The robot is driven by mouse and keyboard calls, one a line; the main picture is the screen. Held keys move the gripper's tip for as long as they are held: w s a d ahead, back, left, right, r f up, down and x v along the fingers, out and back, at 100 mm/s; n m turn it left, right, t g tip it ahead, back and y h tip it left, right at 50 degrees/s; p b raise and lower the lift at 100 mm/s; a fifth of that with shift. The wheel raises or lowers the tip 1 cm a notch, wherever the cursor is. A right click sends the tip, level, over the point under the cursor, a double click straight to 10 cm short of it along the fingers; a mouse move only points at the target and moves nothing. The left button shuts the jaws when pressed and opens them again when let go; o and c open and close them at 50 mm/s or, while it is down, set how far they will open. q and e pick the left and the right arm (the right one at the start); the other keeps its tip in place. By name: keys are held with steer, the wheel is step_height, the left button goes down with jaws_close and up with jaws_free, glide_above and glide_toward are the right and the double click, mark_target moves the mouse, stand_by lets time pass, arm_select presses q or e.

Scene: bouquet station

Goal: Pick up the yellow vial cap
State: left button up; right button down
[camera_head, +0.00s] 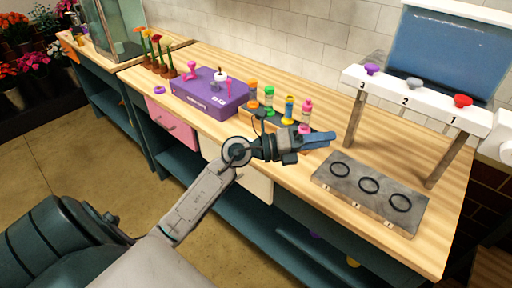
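A small yellow piece (287,121), which looks like the yellow vial cap, sits at the foot of a blue vial (289,108) with an orange top. My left gripper (322,139) has blue fingers. It shows in front of the counter, just below and right of the vials, and appears apart from the yellow cap. Its fingers overlap from this side, so I cannot tell whether they are open or shut. My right gripper is not in view.
Nearby stand orange (253,87), green (269,94) and pink (307,106) vials. A purple box (210,93) is to their left. A white numbered rack (418,101) stands behind a grey three-ring plate (370,190) on the right. Bare wooden counter lies between.

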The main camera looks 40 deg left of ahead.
arm_select(q)
steer(key=w+a+f+g+y, duration=0.1)
steer(key=a+f+g+y, duration=0.2)
steer(key=a+y, duration=0.2)
steer(key=w+a+f+n+g+y, duration=0.1)
steer(key=a+f+y, duration=0.3)
steer(key=a, duration=0.6)
steer(key=w+a+f+g+y, duration=0.2)
steer(key=a+f+g+y, duration=0.2)
steer(key=a+y, duration=0.2)
steer(key=shift+a+f+n+g+y, duration=0.15)
steer(key=shift+a, duration=0.45)
steer(key=shift+a+f+n+g+y, duration=0.1)
steer(key=shift+a+n+g+y, duration=0.05)
steer(key=shift+a, duration=0.45)
steer(key=x, duration=0.1)
steer(key=p+x, duration=0.1)
steer(key=x, duration=0.1)
steer(key=p+x, duration=0.1)
steer(key=x, duration=0.1)
steer(key=shift+w+d+f, duration=0.15)
steer(key=shift+d+f, duration=0.1)
steer(key=shift+d, duration=0.15)
steer(key=shift+w+a+f, duration=0.1)
steer(key=shift+f, duration=0.15)
jaws_close()
